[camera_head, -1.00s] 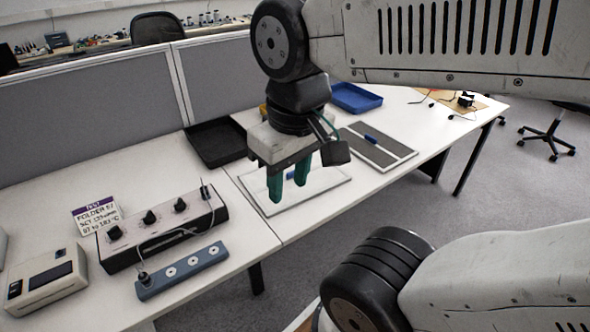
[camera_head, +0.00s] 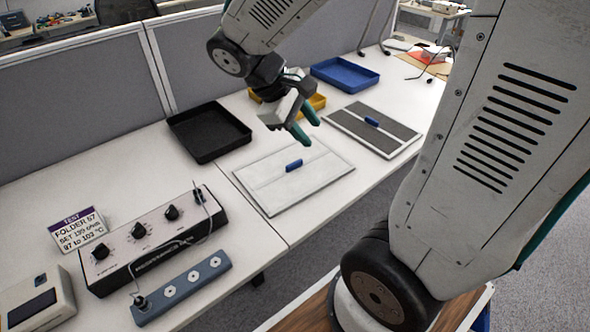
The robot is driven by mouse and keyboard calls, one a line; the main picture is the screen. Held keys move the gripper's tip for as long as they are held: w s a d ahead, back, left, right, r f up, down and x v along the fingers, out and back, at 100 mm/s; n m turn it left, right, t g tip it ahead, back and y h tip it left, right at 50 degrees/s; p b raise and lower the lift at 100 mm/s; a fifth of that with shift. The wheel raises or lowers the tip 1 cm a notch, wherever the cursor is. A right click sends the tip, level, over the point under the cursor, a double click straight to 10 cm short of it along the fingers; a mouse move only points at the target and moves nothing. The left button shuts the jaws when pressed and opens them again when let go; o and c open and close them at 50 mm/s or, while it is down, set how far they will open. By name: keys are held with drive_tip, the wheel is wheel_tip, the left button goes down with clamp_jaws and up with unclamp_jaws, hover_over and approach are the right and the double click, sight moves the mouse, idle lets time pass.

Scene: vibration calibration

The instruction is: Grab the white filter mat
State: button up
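The white filter mat (camera_head: 300,183) is a flat pale panel with a small blue handle (camera_head: 293,165) at its middle. It lies on the white table near the front edge. My gripper (camera_head: 310,132) has green fingers and is above and behind the mat's far edge, tilted, with its tips pointing down to the right. The two fingers stand apart with nothing between them. The gripper does not touch the mat or its handle.
A dark grey mat (camera_head: 372,134) with a blue handle lies to the right. Black (camera_head: 205,150), yellow (camera_head: 318,101) and blue (camera_head: 345,88) trays stand behind. A control box (camera_head: 150,240), a blue-grey socket strip (camera_head: 183,290) and a sign (camera_head: 76,229) are at the left.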

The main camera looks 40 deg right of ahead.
drive_tip(key=w+d+f+n+h, duration=0.3)
drive_tip(key=w+f+n+h, duration=0.25)
drive_tip(key=w+f, duration=0.45)
drive_tip(key=n+t+h, duration=0.2)
drive_tip(key=n, duration=0.5)
approach(296, 162)
drive_tip(key=x, duration=0.2)
drive_tip(key=shift+s+d, duration=0.1)
drive_tip(key=shift+d, duration=0.25)
drive_tip(key=shift+d+f+n, duration=0.2)
drive_tip(key=shift+f+n, duration=0.05)
drive_tip(key=shift+f, duration=0.05)
drive_tip(key=x, duration=0.7)
drive_tip(key=shift+d, duration=0.2)
clamp_jaws()
